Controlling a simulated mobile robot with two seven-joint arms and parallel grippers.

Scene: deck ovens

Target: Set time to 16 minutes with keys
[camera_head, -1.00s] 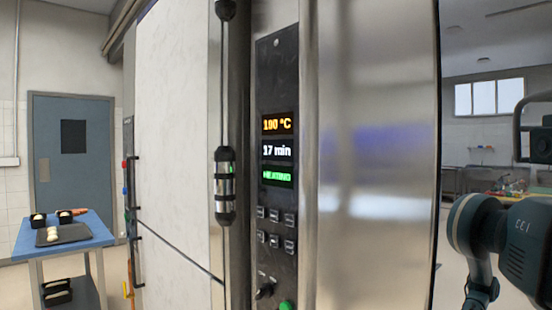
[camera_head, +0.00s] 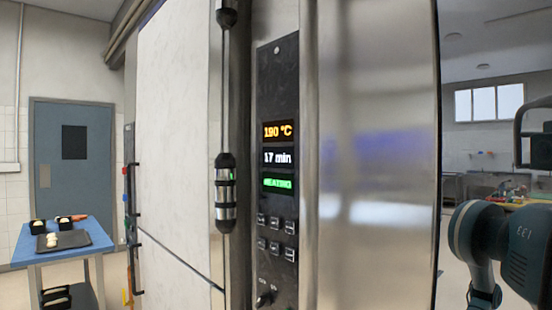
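The oven's control panel (camera_head: 278,90) is a dark upright strip between steel faces in the head view. Its time display (camera_head: 278,157) reads 17 min in white. Above it the temperature display (camera_head: 278,131) reads 190 °C in orange, and below it a green display (camera_head: 278,184) reads HEATING. Two rows of small keys (camera_head: 276,234) sit under the displays; their labels are too small to read. A dark knob (camera_head: 264,298) is below the keys. Part of my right arm shows at the right edge, but its gripper is out of view. My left gripper is not in view.
A vertical rod handle (camera_head: 226,190) stands just left of the panel and sticks out. A blue-topped table (camera_head: 40,257) with a dark tray and boxes is at the far left, near a blue door (camera_head: 73,180). A smooth steel face (camera_head: 375,170) lies right of the panel.

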